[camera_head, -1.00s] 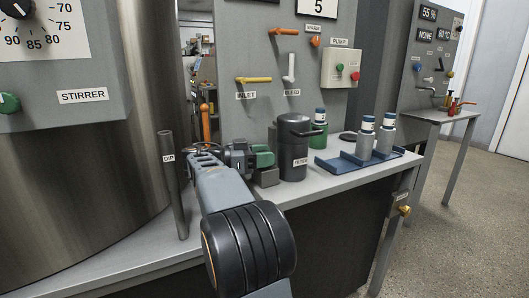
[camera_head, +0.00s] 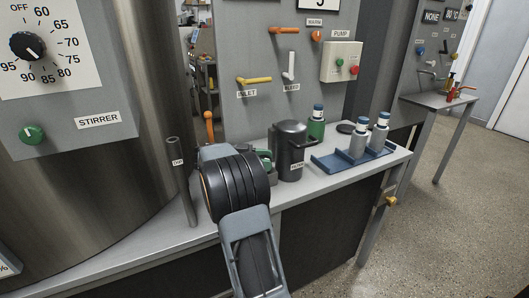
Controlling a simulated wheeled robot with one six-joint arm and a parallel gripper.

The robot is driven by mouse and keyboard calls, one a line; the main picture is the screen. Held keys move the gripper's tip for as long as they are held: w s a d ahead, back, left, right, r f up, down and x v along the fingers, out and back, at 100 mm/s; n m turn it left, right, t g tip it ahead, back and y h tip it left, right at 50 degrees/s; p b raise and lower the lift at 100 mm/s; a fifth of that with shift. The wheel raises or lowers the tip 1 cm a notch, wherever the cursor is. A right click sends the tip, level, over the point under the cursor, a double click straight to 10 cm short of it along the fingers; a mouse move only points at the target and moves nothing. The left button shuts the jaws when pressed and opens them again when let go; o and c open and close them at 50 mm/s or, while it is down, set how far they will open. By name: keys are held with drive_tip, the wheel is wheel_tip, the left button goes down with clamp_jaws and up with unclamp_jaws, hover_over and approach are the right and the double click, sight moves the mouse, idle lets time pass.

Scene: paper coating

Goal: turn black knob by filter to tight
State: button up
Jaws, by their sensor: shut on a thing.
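The dark filter canister (camera_head: 289,158), with its label low on the front, stands upright on the grey bench. A dark handle-like part (camera_head: 307,141) sticks out to the right at its top. I cannot make out a separate black knob by the filter; my arm may hide it. My arm reaches over the bench just left of the filter, and its thick black joint covers the bench there. My gripper's fingers are hidden behind the arm, so what they touch does not show. Part of a green pump body (camera_head: 268,165) shows between arm and filter.
A dark upright post (camera_head: 181,180) and the steel tank (camera_head: 150,100) are at left.

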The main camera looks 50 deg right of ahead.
idle(0.3)
drive_tip(key=o, duration=0.9)
drive_tip(key=r, duration=0.1)
drive_tip(key=r+p, duration=0.1)
drive_tip(key=r, duration=0.2)
drive_tip(key=shift+s+a+r, duration=0.2)
drive_tip(key=shift+s, duration=0.1)
drive_tip(key=shift+s+a+r+p, duration=1.45)
drive_tip(key=shift+s+p, duration=0.25)
drive_tip(key=shift+p, duration=0.55)
drive_tip(key=shift+s+a+r+p, duration=1.45)
drive_tip(key=shift+s+p, duration=0.2)
drive_tip(key=shift+p, duration=0.6)
drive_tip(key=shift+s+a+r+p, duration=1.45)
drive_tip(key=shift+s+p, duration=0.25)
drive_tip(key=shift+p, duration=0.55)
